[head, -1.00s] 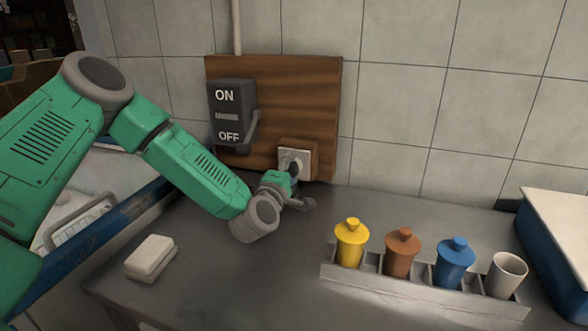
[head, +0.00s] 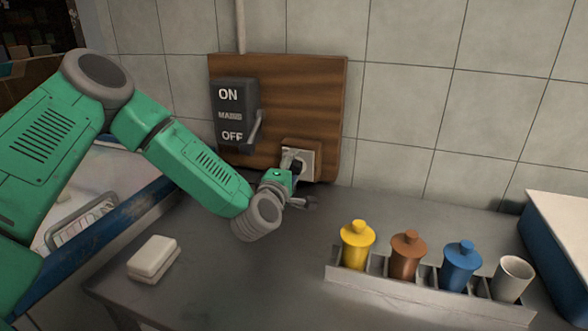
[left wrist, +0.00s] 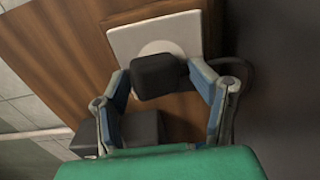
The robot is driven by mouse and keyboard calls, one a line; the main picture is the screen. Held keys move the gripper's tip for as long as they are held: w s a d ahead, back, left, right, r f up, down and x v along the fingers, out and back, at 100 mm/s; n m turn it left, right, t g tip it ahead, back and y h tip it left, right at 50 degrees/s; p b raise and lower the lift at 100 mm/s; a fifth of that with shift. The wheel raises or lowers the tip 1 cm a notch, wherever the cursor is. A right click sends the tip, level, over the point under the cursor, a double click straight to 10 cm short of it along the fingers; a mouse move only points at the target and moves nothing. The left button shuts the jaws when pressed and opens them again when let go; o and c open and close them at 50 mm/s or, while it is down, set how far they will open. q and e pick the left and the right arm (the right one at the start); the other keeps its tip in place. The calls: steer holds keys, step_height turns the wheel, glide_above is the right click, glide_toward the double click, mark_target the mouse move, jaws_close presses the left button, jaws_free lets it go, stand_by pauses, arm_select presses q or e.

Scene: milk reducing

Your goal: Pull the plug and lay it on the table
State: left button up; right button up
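The black plug (left wrist: 160,76) sits at the white socket (head: 299,163) on the wooden board. It also shows, small and dark, in the head view (head: 298,167). My left gripper (left wrist: 158,78) is at the plug, with one finger on each side of it. The fingers are apart, and a small gap seems to show between each fingertip and the plug. A dark cord (left wrist: 242,72) curves beside the right finger. The grey table (head: 230,285) lies below the board. My right gripper is not in view.
An ON/OFF switch box (head: 233,108) with a lever is on the board, left of the socket. A rack (head: 425,297) with yellow, brown and blue lidded containers and a white cup stands at the right. A white block (head: 153,257) lies front left. The table between is clear.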

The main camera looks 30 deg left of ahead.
arm_select(q)
steer(key=shift+d+r, duration=0.35)
steer(key=shift+d, duration=0.05)
steer(key=shift+a, duration=0.1)
steer(key=shift+a, duration=0.1)
jaws_close()
steer(key=shift+o, duration=1.6)
jaws_free()
steer(key=shift+w+f, duration=0.1)
steer(key=v, duration=1.2)
